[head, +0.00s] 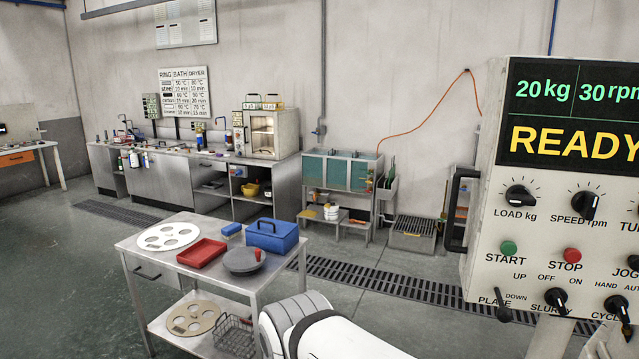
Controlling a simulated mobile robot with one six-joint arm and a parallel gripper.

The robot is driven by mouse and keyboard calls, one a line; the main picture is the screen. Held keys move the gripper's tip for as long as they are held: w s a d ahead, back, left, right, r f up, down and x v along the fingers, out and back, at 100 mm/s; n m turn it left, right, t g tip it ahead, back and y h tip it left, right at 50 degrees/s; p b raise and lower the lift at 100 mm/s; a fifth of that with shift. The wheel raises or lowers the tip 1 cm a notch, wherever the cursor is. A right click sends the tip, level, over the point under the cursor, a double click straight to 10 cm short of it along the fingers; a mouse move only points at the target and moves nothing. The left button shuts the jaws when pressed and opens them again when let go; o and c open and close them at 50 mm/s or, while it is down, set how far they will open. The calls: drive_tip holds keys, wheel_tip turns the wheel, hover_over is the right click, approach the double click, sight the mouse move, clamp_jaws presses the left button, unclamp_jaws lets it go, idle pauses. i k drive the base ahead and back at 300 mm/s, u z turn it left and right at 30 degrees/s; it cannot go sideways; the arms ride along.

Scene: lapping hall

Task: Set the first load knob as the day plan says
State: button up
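The control panel (489,225) stands close at the right, cut by the picture's edge. Its display (575,110) reads "20 kg", "30 rpm" and "READY". The black load knob (519,196), labelled "LOAD kg", is at the panel's upper left. The speed knob (585,205) is to its right. I see no sheet marked as a day plan. A white wall board (186,22) at the top has writing too small to read. My white arm link shows at the bottom middle; my gripper is out of view.
A steel cart (150,262) stands in front with a red tray (202,253), a blue box (272,236) and carrier plates. A wall chart (184,93) reads "RING BATH DRYER". Benches line the back wall. Floor at left is clear. A black handle (458,210) juts from the panel's left side.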

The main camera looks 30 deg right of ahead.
sight(518, 196)
drive_tip(key=z, duration=1.75)
